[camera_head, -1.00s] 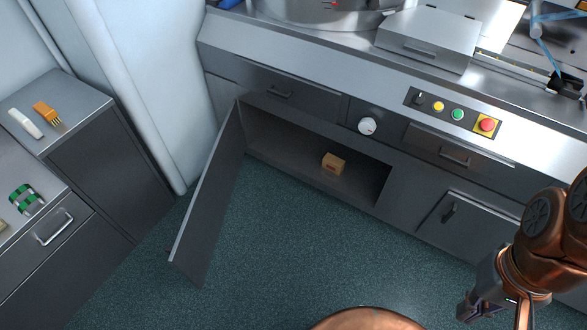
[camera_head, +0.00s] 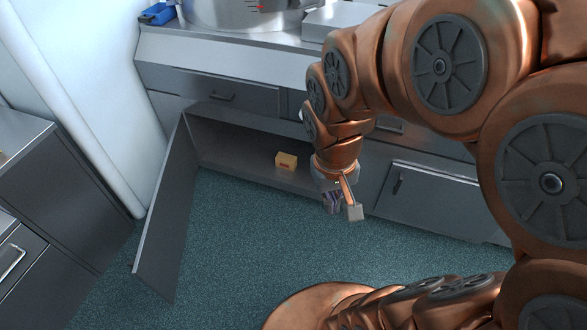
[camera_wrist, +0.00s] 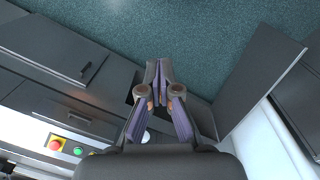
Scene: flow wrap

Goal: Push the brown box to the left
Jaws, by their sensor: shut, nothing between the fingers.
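The brown box (camera_head: 286,161) sits on the floor of the open low cabinet (camera_head: 235,157) in the head view, near the right part of the opening. It is a small cardboard box with a reddish mark on its front. My gripper (camera_head: 345,212) is shut and empty, in front of the cabinet, to the right of and lower in the picture than the box, apart from it. In the wrist view my gripper (camera_wrist: 158,72) points over the green floor with its fingers together. The box cannot be made out in the wrist view.
The cabinet door (camera_head: 163,215) stands open on the left of the opening. A closed cabinet door with a handle (camera_head: 428,200) is at the right. A grey drawer unit (camera_head: 62,190) stands at far left. The green floor (camera_head: 235,250) in front is clear.

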